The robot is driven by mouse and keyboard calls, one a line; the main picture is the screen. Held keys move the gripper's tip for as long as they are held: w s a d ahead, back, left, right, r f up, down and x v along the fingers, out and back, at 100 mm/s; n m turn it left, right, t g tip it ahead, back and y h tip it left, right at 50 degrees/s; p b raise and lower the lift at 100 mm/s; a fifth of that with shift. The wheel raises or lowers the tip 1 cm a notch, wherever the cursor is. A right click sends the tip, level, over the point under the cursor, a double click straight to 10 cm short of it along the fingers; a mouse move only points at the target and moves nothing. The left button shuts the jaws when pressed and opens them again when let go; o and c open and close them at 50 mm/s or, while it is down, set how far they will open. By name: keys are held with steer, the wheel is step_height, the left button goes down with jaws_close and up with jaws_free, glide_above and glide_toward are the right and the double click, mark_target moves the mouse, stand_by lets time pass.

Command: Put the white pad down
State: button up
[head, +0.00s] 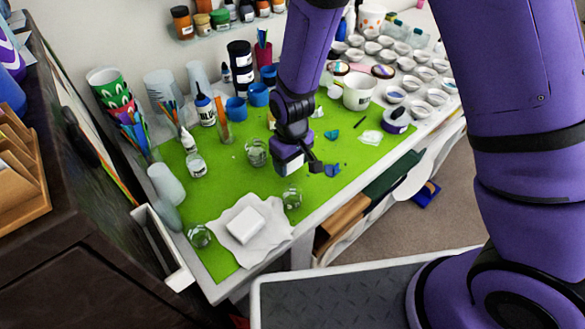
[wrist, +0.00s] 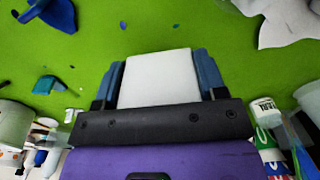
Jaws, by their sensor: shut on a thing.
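My gripper (wrist: 158,98) is shut on the white pad (wrist: 158,72), which sits between its two blue fingers in the wrist view. In the head view my gripper (head: 296,162) is low over the front middle of the green mat (head: 225,170), and the pad shows as a pale face (head: 289,167) at its end, partly hidden. I cannot tell whether the pad touches the mat. A separate white block (head: 245,224) lies on a crumpled white sheet (head: 270,239) at the mat's front left.
Clear glasses (head: 256,152) (head: 292,198) stand close left and in front of my gripper. Blue scraps (head: 332,170) lie just right of it. Bottles and blue cups (head: 258,95) fill the back, with many small white cups at the right. Mat front right is mostly bare.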

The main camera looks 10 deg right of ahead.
mark_target(293, 169)
steer(key=shift+d+f, duration=0.15)
steer(key=shift+f, duration=1.35)
steer(key=o, duration=1.2)
step_height(293, 169, up, 12)
steer(key=shift+r, duration=0.1)
steer(key=shift+d, duration=0.1)
